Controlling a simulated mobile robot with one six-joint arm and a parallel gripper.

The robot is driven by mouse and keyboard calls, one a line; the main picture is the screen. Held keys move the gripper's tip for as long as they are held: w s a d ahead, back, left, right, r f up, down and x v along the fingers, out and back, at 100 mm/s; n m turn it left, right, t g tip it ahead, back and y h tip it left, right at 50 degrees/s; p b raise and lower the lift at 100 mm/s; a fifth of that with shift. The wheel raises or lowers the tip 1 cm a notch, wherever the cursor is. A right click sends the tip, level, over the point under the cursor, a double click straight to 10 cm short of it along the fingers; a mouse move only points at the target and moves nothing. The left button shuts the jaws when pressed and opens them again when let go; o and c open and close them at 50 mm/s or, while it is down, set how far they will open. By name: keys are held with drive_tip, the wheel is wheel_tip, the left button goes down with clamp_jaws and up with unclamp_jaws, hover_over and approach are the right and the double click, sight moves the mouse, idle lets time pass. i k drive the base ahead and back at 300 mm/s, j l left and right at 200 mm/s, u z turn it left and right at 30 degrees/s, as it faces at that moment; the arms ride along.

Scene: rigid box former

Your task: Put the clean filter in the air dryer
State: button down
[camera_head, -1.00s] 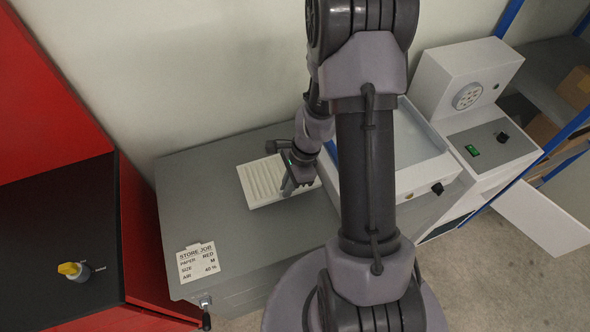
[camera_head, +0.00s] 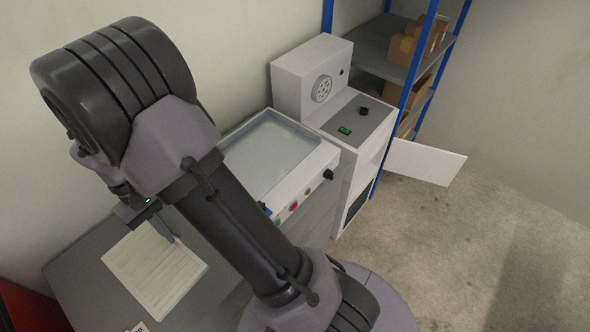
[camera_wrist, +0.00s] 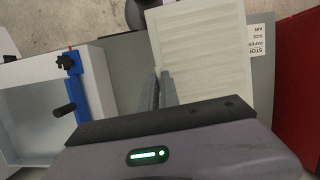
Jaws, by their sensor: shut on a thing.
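A white ribbed panel, the filter (camera_head: 150,275), is level over the grey bench at lower left; I cannot tell whether it still touches the top. My gripper (camera_head: 166,234) is shut on its edge. In the wrist view, the filter (camera_wrist: 207,50) extends away from the fingers (camera_wrist: 160,88), with fine parallel pleats. The white machine with a round vent, apparently the air dryer (camera_head: 308,72), stands at the back right. It has a green switch and a black knob on top.
A white unit with a shallow tray (camera_head: 318,164) and coloured buttons stands between bench and dryer. Its blue clamp (camera_wrist: 76,82) shows in the wrist view. Blue-framed shelves (camera_head: 385,45) with boxes stand behind the door. The floor (camera_head: 470,240) at right is clear.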

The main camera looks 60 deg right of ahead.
sight(361, 183)
drive_tip(key=k+l+z, duration=0.2)
drive_tip(key=l+z, duration=0.2)
drive_tip(key=k+l+z, duration=0.2)
drive_tip(key=z, duration=0.15)
drive_tip(key=k+l+z, duration=0.1)
drive_tip(key=l+z, duration=0.3)
drive_tip(key=l, duration=0.15)
